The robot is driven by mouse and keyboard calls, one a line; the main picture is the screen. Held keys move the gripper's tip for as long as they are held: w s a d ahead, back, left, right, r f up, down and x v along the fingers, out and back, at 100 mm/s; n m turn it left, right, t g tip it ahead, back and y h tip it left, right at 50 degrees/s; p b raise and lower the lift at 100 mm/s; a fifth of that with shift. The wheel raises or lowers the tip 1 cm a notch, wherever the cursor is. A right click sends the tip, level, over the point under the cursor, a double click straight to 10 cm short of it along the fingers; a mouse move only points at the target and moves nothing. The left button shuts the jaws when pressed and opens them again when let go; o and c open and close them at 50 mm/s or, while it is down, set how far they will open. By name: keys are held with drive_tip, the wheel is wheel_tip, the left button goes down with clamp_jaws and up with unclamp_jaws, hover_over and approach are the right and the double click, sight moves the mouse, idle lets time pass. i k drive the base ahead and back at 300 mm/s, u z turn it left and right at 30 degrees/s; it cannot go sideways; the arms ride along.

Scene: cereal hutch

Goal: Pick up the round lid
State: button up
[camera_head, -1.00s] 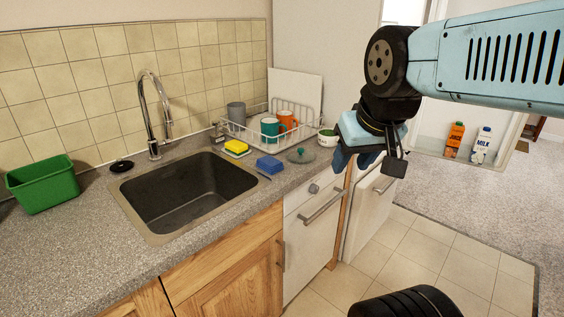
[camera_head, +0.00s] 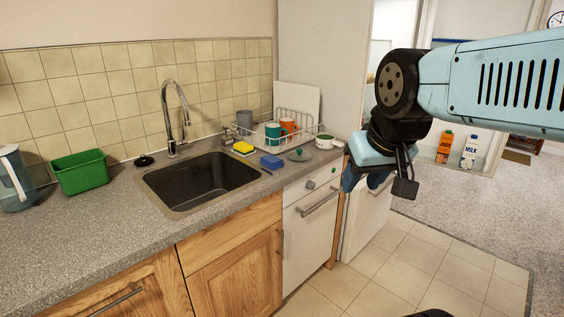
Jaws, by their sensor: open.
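The round lid (camera_head: 300,156) lies on the counter to the right of the sink, next to the dish rack. It looks greyish and see-through, with a small knob on top. My gripper (camera_head: 366,184) hangs at the end of my arm, to the right of the lid in the picture and in front of the white cabinet fronts. It points downward with nothing seen in it, and its fingers are dark blue. The gap between its fingertips is small and partly hidden in this view.
The sink (camera_head: 200,181) is further left. Tiled floor (camera_head: 380,262) is clear below my gripper.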

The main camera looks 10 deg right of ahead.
sight(298, 156)
drive_tip(key=z, duration=0.2)
drive_tip(key=i, duration=0.9)
drive_tip(key=u, duration=0.1)
